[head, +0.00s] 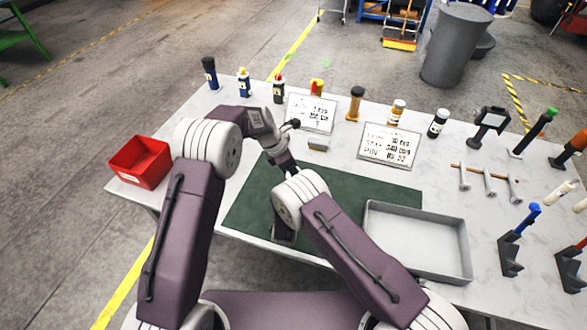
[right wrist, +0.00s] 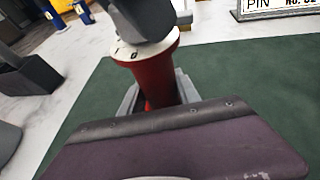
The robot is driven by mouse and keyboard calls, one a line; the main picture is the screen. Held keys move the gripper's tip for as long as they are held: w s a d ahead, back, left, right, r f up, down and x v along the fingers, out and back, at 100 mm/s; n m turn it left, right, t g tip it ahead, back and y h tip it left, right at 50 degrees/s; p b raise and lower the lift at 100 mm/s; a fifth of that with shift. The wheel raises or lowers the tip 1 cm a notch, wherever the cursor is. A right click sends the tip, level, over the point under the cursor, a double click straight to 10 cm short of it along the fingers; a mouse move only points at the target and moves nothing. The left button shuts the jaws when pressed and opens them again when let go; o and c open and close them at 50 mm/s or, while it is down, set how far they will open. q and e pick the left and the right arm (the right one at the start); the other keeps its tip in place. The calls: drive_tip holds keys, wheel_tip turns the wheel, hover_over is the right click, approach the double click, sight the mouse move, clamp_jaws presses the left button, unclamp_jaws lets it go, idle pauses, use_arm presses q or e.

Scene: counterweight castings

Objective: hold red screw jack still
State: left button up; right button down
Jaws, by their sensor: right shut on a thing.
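The red screw jack (right wrist: 158,82) stands on the green mat (head: 245,205) in the right wrist view, a red column with marks on its pale top rim. My right gripper (right wrist: 158,98) is shut on it, with grey fingers low on both sides; my purple wrist housing covers the lower front. In the head view the jack is hidden behind my arms. My left gripper (head: 291,170) points down over the mat, close to my right wrist; its fingertips are mostly hidden. A grey rounded part (right wrist: 145,18) covers the top of the jack; I cannot tell what it is.
A red bin (head: 140,160) stands at the left table edge and an empty grey tray (head: 460,278) at the right of the mat. Bottles, two sign cards (head: 390,145) and a small grey block (head: 318,144) line the back. Tools on stands crowd the right.

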use_arm(q)
clamp_jaws()
drive_tip(key=m+g, duration=0.1)
drive_tip(key=m, duration=0.3)
drive_tip(key=shift+w+a+m+g, duration=0.1)
drive_tip(key=shift+w+m+g, duration=0.1)
drive_tip(key=shift+m+g, duration=0.15)
drive_tip(key=shift+w+m+g, duration=0.15)
drive_tip(key=shift+m+g, duration=0.7)
drive_tip(key=shift+m, duration=1.3)
drive_tip(key=o, duration=0.5)
unclamp_jaws()
